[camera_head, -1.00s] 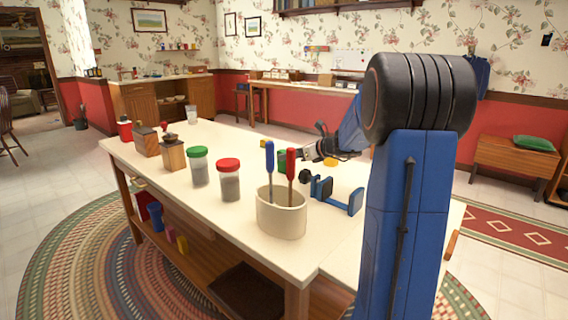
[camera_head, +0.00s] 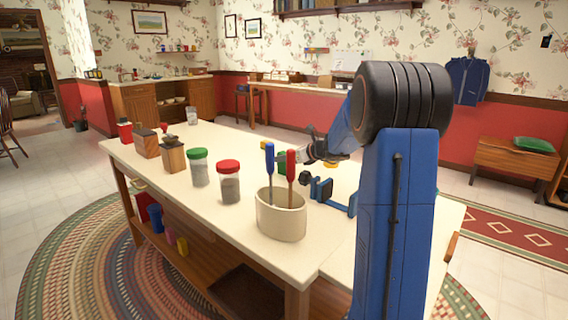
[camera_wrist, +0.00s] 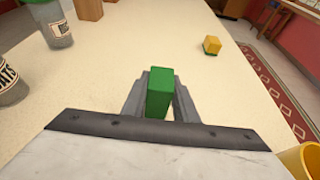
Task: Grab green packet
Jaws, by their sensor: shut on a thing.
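In the wrist view a green packet (camera_wrist: 159,92), a small upright green box shape, stands between the two grey fingers of my gripper (camera_wrist: 160,98). The fingers are shut on its sides. In the head view my gripper (camera_head: 308,153) is low over the white table, its tip partly hidden behind the red-handled tool. A green patch (camera_head: 283,163) shows between the tool handles there; I cannot tell whether it is the held packet.
A cream crock (camera_head: 281,216) with two tools stands in front of my gripper. A red-lidded jar (camera_head: 229,181) and green-lidded jar (camera_head: 198,167) stand left, a blue clamp (camera_head: 335,195) right. A yellow-and-green block (camera_wrist: 211,45) lies beyond the gripper. Bare tabletop surrounds it.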

